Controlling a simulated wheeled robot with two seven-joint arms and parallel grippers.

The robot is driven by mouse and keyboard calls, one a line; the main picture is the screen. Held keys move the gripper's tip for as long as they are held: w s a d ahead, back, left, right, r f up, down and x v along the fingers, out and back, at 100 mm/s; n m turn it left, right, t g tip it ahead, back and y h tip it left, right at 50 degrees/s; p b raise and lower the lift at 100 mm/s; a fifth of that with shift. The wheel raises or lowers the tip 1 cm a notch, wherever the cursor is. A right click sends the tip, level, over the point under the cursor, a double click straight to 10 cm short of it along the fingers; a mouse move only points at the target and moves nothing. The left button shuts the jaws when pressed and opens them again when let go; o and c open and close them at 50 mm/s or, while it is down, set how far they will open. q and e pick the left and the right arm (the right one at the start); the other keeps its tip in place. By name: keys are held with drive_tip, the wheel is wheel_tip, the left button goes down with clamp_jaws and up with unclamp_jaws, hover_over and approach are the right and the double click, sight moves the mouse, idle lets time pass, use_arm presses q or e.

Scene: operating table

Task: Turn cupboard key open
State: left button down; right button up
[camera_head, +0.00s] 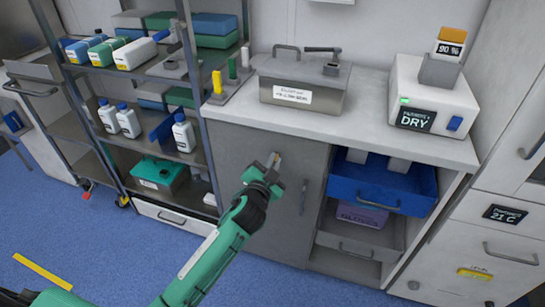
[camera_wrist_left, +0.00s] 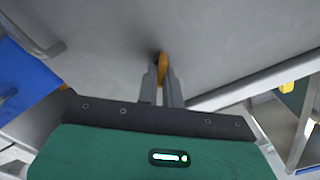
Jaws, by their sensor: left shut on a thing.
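The cupboard (camera_head: 236,152) has a grey door below the white counter, with a vertical handle (camera_head: 303,198) on its right part. The door face also fills much of the wrist view (camera_wrist_left: 215,45). My left gripper (camera_head: 273,166) is at the upper part of the door. In the left wrist view its two fingers (camera_wrist_left: 162,85) are shut on the brass-coloured key (camera_wrist_left: 162,66), close against the door. The keyhole is hidden behind the key and fingertips. The door looks closed. My right gripper is not in view.
An open blue drawer (camera_head: 372,190) juts out right of the door. A metal box (camera_head: 304,95) and a white device reading DRY (camera_head: 433,92) stand on the counter. A shelf rack (camera_head: 95,85) with bottles stands at left. Blue floor is free in front.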

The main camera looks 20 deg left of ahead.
use_arm(q)
drive_tip(key=shift+d+f+m+p, duration=0.15)
drive_tip(key=shift+m+p, duration=0.95)
drive_tip(key=shift+m, duration=1.5)
drive_tip(key=shift+f+m+p, duration=0.2)
drive_tip(key=shift+m+p, duration=0.85)
drive_tip(key=shift+m, duration=1.55)
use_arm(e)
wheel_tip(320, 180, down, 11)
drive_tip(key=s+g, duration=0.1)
use_arm(q)
drive_tip(key=c, duration=1.6)
unclamp_jaws()
drive_tip(key=shift+o, duration=0.2)
drive_tip(key=shift+s, duration=0.1)
